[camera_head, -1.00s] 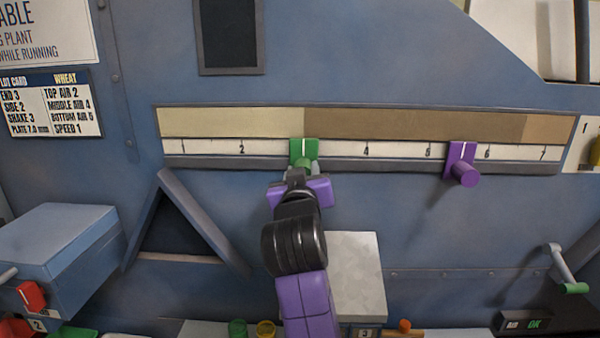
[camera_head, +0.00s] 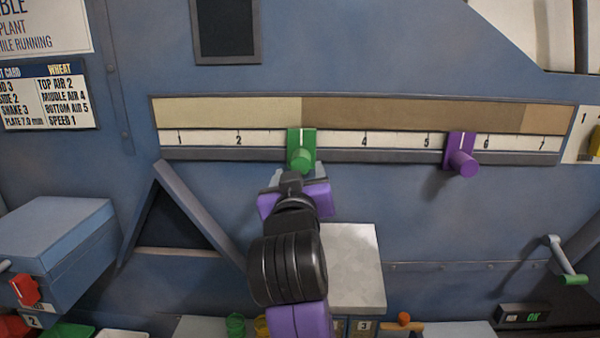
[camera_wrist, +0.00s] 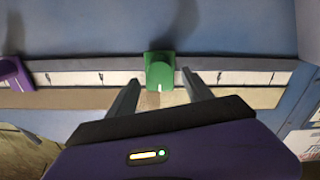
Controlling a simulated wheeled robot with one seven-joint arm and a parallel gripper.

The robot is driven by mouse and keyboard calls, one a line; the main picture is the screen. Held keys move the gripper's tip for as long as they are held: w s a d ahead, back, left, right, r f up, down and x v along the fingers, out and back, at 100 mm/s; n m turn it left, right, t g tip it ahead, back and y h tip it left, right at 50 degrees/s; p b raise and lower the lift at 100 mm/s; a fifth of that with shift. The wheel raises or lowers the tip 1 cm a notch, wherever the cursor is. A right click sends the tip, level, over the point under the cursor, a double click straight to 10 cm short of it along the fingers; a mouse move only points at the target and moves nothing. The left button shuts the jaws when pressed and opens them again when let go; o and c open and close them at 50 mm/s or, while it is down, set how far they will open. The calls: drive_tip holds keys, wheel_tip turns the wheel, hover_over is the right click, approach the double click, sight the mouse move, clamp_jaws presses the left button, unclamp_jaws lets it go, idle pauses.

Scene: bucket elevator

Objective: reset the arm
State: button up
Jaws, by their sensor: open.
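My arm reaches up from the bottom of the head view, with purple and black links. My gripper (camera_head: 293,178) is open and empty, just below the green slider knob (camera_head: 301,158). In the wrist view my gripper (camera_wrist: 160,92) shows two grey fingers spread apart, one on each side of the green slider (camera_wrist: 160,72) and short of it. The green slider sits near where 3 would be on the numbered scale (camera_head: 390,140). My arm hides part of the panel behind it.
A purple slider (camera_head: 461,160) sits between 5 and 6 on the same scale. A blue box (camera_head: 60,235) juts out at left, beside a triangular frame (camera_head: 165,215). A grey block (camera_head: 355,265) stands out behind my arm. A green-tipped lever (camera_head: 566,262) is at right.

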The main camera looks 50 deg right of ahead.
drive_tip(key=shift+s+a, duration=0.45)
drive_tip(key=shift+a, duration=0.1)
drive_tip(key=w+a+r+n+t+y, duration=0.2)
drive_tip(key=w+a+r+n+t, duration=0.15)
drive_tip(key=a+t, duration=0.35)
drive_tip(key=s+a+f+n+t+y, duration=0.2)
drive_tip(key=s+a+f+n+y, duration=0.1)
drive_tip(key=a+f+y, duration=0.25)
drive_tip(key=s+a+f+n+t+y, duration=0.1)
drive_tip(key=s+a+f+n+y, duration=0.25)
drive_tip(key=f, duration=0.35)
drive_tip(key=s+a+f+m+g+y, duration=0.1)
drive_tip(key=s+a+f+g, duration=0.1)
drive_tip(key=s+f, duration=0.8)
drive_tip(key=s+a+f+m+g+y, duration=0.1)
drive_tip(key=s+a+f+g+y, duration=0.1)
drive_tip(key=s+f, duration=0.8)
drive_tip(key=s+a+g, duration=0.1)
drive_tip(key=s+g, duration=0.1)
drive_tip(key=s, duration=0.6)
drive_tip(key=shift+s+a+f, duration=0.2)
drive_tip(key=shift+s+a, duration=0.1)
drive_tip(key=shift+a, duration=0.05)
